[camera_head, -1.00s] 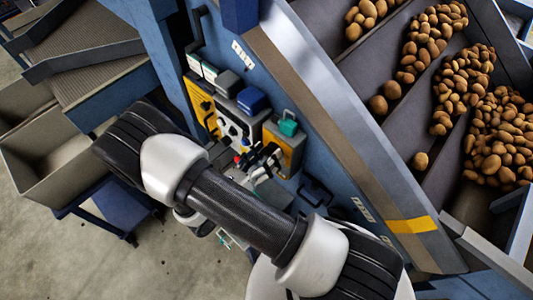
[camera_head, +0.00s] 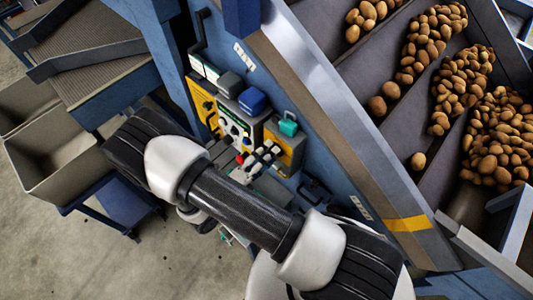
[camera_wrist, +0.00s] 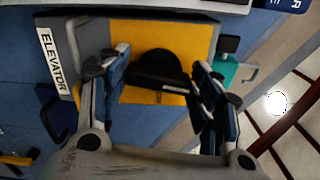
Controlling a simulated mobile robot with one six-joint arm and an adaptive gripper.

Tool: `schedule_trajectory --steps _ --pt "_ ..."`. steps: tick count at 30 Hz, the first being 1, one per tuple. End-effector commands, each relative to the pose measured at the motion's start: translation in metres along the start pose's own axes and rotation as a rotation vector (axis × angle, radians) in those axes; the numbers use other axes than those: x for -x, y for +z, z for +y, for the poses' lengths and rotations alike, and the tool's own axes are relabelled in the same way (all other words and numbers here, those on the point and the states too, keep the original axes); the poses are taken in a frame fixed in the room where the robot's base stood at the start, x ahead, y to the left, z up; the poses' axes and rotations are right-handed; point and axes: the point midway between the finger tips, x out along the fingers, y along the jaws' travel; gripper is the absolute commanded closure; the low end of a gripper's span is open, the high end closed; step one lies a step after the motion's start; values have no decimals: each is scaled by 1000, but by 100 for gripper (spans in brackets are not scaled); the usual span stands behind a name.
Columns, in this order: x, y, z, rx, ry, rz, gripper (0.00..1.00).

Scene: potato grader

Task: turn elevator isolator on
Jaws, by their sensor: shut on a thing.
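The elevator isolator is a grey box with a yellow face (camera_wrist: 190,37) and a black rotary handle (camera_wrist: 158,72) in the middle of the wrist view. A white "ELEVATOR" label (camera_wrist: 52,62) is beside it. The handle's grip lies nearly level across the wrist picture, tilted slightly. My gripper (camera_wrist: 162,75) is shut on the handle, one finger at each end. In the head view my gripper (camera_head: 262,158) is at the yellow isolator box (camera_head: 291,147), and the handle is hidden behind the fingers and arm.
A teal padlock (camera_head: 288,125) hangs at the isolator's side; it also shows in the wrist view (camera_wrist: 228,72). Left of it are a control panel (camera_head: 234,125), a blue padlock or box (camera_head: 252,101) and another yellow isolator (camera_head: 203,103). The potato conveyor's metal side rail (camera_head: 325,110) slopes past on the right.

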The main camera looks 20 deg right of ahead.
Motion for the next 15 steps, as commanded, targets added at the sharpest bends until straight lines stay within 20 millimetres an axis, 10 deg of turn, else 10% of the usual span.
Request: schedule_trajectory --steps 15 --pt "0 0 1 183 0 0 66"
